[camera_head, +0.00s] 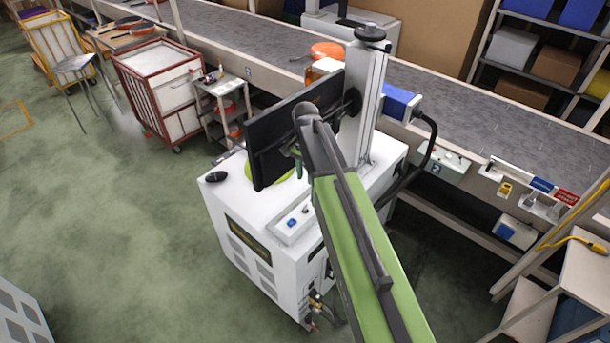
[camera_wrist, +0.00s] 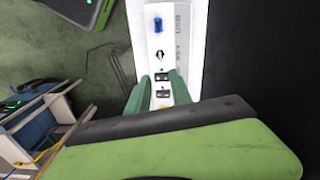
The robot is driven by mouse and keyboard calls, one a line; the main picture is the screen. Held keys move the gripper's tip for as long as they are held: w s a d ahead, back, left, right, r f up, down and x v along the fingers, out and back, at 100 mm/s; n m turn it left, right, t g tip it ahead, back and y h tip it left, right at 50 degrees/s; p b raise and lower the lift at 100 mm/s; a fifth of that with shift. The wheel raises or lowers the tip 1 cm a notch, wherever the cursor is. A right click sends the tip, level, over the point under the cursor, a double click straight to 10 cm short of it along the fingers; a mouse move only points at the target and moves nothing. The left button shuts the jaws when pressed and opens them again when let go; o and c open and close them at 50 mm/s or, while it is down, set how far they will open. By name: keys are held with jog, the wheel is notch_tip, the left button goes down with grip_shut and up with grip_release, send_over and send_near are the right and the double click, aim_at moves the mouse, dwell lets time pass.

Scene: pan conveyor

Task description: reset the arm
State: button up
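My gripper (camera_wrist: 159,88) shows in the wrist view as two green fingers set apart, with nothing seen between them but a white panel behind. The panel (camera_wrist: 158,50) has a blue button, a black switch and small sockets. In the head view my green arm reaches up from the bottom toward a white machine (camera_head: 246,240) with a black monitor (camera_head: 275,140). The end of my arm is in front of the monitor, and my fingers are mostly hidden there. I cannot tell whether they touch anything.
A long grey conveyor (camera_head: 480,112) runs behind the machine, with an orange pan (camera_head: 327,50) on it. A red-framed cart (camera_head: 160,85) and a small trolley (camera_head: 220,88) stand left. A shelf stand (camera_head: 580,270) is at right. Green floor (camera_head: 110,230) lies clear at left.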

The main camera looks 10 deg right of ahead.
notch_tip(320, 180, up, 2)
jog(key=shift+r+p, duration=0.1)
jog(key=shift+p, duration=0.3)
jog(key=s+f+n+b, duration=0.4)
jog(key=s, duration=0.3)
jog(key=s+f+n+b, duration=0.3)
jog(key=s+f+n, duration=0.1)
jog(key=s, duration=0.3)
jog(key=shift+s+a+n+b, duration=0.15)
jog(key=shift+s+n+b, duration=0.05)
jog(key=shift+n+b, duration=0.25)
